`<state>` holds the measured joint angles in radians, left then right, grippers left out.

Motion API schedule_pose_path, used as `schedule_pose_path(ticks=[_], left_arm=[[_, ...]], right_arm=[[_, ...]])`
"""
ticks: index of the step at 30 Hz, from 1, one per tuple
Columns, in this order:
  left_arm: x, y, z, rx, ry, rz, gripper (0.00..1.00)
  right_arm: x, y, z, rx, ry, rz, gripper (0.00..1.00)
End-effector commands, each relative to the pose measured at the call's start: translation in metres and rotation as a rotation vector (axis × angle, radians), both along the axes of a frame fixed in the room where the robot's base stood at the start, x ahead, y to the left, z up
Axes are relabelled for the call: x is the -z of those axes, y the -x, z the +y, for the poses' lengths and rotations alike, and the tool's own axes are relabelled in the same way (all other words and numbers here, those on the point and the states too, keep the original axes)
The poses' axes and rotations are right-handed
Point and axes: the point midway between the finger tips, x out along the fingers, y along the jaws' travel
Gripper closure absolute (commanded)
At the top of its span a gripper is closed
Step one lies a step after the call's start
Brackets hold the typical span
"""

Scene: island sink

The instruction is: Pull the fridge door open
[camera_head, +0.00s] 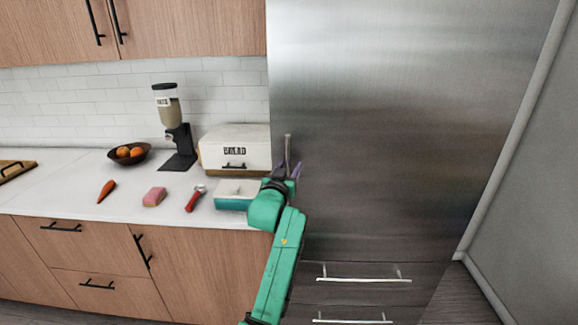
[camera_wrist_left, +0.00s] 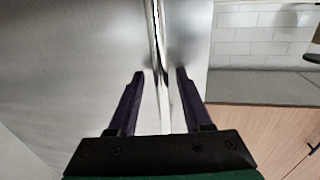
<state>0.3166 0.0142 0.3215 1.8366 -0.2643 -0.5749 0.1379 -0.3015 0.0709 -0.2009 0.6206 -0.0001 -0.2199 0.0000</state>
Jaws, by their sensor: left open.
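The stainless steel fridge door (camera_head: 390,120) fills the right half of the head view and looks shut. Its slim vertical handle (camera_head: 288,146) is at the door's left edge, partly hidden by my left gripper (camera_head: 289,172). In the left wrist view the silver handle (camera_wrist_left: 157,45) runs down between the two dark fingers of my open left gripper (camera_wrist_left: 159,73), with a gap on each side. The door surface (camera_wrist_left: 70,75) shows to the left there. My right gripper is in neither view.
Left of the fridge, the white counter (camera_head: 60,200) holds a bread box (camera_head: 235,150), a teal-and-white box (camera_head: 233,195), a dispenser (camera_head: 178,130), a fruit bowl (camera_head: 128,154) and small food items. Drawers with bar handles (camera_head: 363,280) sit below the door. A grey wall (camera_head: 535,200) stands at right.

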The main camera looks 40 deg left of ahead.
Motion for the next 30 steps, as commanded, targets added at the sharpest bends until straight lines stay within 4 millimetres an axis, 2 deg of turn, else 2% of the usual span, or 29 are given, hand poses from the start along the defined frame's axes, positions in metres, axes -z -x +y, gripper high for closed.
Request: schedule_pose_path(ticks=[2,4,6,7,30], left_arm=[[0.0002,0.0004,0.0000,0.000,-0.001,0.000,0.50],[0.0003,0.0004,0.0000,0.000,-0.001,0.000,0.70],[0.0002,0.0005,0.0000,0.000,-0.001,0.000,0.96],[0.0002,0.0006,0.0001,-0.001,-0.001,0.000,1.00],[0.0002,0.0007,-0.0002,0.000,-0.001,0.000,1.00]], right_arm=[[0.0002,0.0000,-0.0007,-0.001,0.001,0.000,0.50],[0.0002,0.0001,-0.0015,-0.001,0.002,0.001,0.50],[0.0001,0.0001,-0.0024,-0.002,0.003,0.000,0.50],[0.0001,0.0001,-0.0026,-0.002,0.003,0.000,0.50],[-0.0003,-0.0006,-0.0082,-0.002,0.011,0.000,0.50]])
